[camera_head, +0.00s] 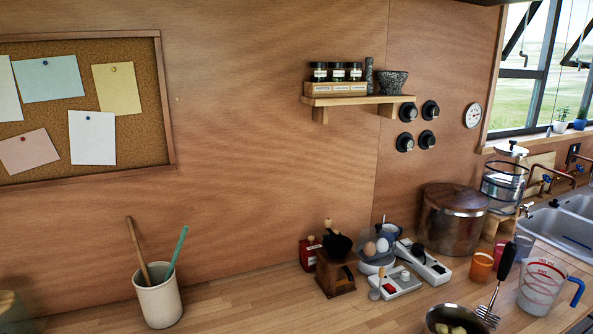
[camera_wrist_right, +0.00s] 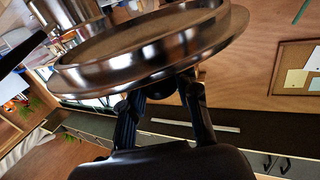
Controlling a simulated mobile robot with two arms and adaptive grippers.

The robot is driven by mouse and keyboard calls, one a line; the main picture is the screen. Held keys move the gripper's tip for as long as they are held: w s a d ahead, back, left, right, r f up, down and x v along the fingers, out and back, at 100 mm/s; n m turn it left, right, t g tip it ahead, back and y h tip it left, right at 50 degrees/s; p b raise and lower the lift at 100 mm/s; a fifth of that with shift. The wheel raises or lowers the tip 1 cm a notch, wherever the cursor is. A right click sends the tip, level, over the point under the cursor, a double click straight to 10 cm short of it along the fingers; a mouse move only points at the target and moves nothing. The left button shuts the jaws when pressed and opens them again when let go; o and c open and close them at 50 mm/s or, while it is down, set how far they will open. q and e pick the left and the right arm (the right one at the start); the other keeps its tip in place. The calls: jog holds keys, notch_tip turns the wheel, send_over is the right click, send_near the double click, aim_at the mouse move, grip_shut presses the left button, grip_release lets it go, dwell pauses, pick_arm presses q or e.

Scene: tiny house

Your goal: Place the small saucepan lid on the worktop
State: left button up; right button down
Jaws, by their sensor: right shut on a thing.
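The saucepan lid (camera_wrist_right: 150,66) is a round, shiny metal disc with a raised rim, in the upper part of the right wrist view. My right gripper (camera_wrist_right: 165,97) is shut on the lid's dark knob, between its two black fingers. The lid is tilted in this view and seems to be held in the air. The wooden worktop (camera_head: 235,300) runs along the bottom of the head view. Neither gripper nor the lid shows in the head view.
A utensil crock (camera_head: 159,302) stands on the left of the worktop. A coffee grinder (camera_head: 336,273), scales, a large pot (camera_head: 452,220), cups, a measuring jug (camera_head: 541,287) and a pan (camera_head: 455,318) crowd the right. Bare worktop lies between crock and grinder.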

dwell(0.5)
jog(key=w+d+r, duration=0.2)
jog(key=w+r, duration=0.1)
jog(key=w, duration=0.2)
jog(key=w+d+r+p, duration=0.1)
jog(key=w+d+r, duration=0.2)
jog(key=w+r, duration=0.1)
jog(key=w+d+r+h, duration=0.1)
jog(key=w+d+r, duration=0.1)
jog(key=w+r, duration=0.2)
jog(key=w, duration=0.2)
jog(key=shift+w+d+m+p, duration=0.3)
jog(key=shift+w, duration=0.05)
jog(key=w+d+f+p, duration=0.2)
jog(key=w+d+f, duration=0.6)
jog(key=d+f, duration=0.3)
jog(key=shift+d+f, duration=0.25)
jog(key=shift+f, duration=0.5)
